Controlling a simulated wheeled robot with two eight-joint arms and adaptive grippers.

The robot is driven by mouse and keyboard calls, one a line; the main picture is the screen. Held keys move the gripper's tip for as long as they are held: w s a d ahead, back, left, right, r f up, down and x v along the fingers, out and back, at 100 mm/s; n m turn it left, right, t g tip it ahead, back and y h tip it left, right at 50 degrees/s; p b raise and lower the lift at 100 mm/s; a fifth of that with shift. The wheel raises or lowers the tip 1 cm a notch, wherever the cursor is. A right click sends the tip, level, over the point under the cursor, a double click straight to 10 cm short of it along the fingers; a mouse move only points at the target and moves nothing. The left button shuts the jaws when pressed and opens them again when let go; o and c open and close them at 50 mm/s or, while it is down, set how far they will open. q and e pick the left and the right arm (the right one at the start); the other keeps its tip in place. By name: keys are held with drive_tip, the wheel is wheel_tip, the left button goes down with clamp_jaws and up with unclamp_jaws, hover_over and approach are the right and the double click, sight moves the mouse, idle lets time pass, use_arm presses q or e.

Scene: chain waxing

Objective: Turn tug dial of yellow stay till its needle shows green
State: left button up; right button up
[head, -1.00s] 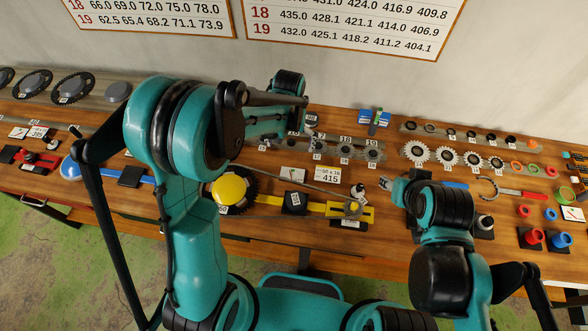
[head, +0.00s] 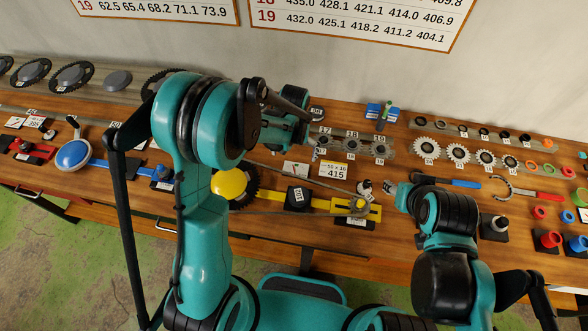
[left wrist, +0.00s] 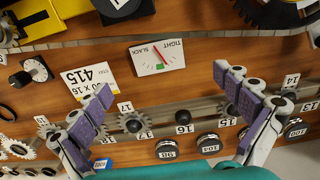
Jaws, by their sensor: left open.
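The yellow stay (head: 320,204) lies across the bench, its left end by a yellow disc (head: 228,185); its corner shows in the left wrist view (left wrist: 35,20). A black dial knob (head: 365,187) with a pale pointer stands behind its right end; it also shows in the left wrist view (left wrist: 22,78). The SLACK/TIGHT gauge card (left wrist: 155,58) has a red needle beside a small green patch, not clearly on it. My left gripper (left wrist: 163,82) is open and empty above the bench near the gauge, apart from the knob. My right gripper (head: 391,187) is near the knob; its jaws are unclear.
A 415 card (head: 333,171) lies between gauge and knob. A row of numbered sprockets (head: 352,145) stands behind.

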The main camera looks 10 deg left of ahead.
use_arm(q)
drive_tip(key=shift+r, duration=0.1)
wheel_tip(320, 180, up, 10)
drive_tip(key=p, duration=0.6)
use_arm(e)
wheel_tip(320, 180, up, 6)
wheel_tip(320, 180, down, 24)
drive_tip(key=b, duration=2.3)
drive_tip(key=shift+r, duration=0.25)
drive_tip(key=shift+f+b, duration=0.25)
drive_tip(key=shift+b, duration=0.2)
use_arm(q)
drive_tip(key=s+a+f+t, duration=0.3)
drive_tip(key=s+f, duration=0.1)
drive_tip(key=s, duration=0.4)
drive_tip(key=s+a+f+t, duration=0.4)
drive_tip(key=s+f, duration=0.1)
drive_tip(key=s, duration=0.3)
drive_tip(key=shift+f, duration=0.3)
